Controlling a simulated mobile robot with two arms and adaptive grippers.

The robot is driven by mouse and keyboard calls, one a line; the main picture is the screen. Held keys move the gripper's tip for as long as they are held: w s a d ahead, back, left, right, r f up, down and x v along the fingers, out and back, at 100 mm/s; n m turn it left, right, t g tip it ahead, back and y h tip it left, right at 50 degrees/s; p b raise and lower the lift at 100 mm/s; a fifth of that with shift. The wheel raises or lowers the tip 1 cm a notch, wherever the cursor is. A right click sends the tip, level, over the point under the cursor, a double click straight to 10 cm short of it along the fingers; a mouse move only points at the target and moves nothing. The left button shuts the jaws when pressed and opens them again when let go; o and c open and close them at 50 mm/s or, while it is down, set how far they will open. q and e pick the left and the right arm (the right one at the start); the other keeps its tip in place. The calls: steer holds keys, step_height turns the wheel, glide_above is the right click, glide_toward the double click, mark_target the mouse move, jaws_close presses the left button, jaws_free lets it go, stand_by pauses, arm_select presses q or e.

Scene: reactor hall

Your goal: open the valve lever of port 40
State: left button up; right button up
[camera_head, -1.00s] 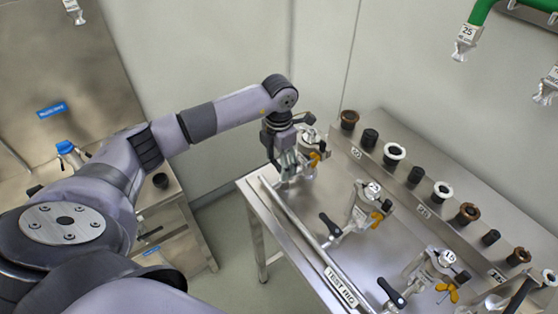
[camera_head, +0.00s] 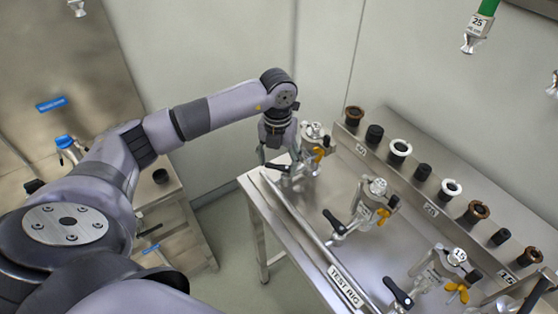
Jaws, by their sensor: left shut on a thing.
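The port valve (camera_head: 315,140) at the far end of the steel bench is a silver fitting with a yellow wing clamp. My right gripper is not in view.
Two similar valves stand nearer: a middle one (camera_head: 375,200) and one marked 15 (camera_head: 452,262), each with a black lever. A raised shelf (camera_head: 410,170) with several dark and white fittings runs behind.

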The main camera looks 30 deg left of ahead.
arm_select(q)
steer(key=n, duration=0.2)
steer(key=n+b, duration=0.1)
steer(key=n, duration=0.1)
steer(key=shift+s+d+n, duration=0.2)
steer(key=shift+s+n, duration=0.1)
steer(key=shift+s, duration=0.1)
steer(key=shift+s+d+n, duration=0.15)
steer(key=shift+d+n, duration=0.1)
steer(key=shift+n, duration=1)
steer(key=shift+s+d+n, duration=0.15)
steer(key=shift+d+n, duration=0.05)
steer(key=shift+n, duration=1.05)
steer(key=o, duration=1.1)
steer(key=shift+b, duration=0.3)
steer(key=shift+r, duration=0.15)
step_height(320, 180, up, 12)
steer(key=shift+f, duration=0.1)
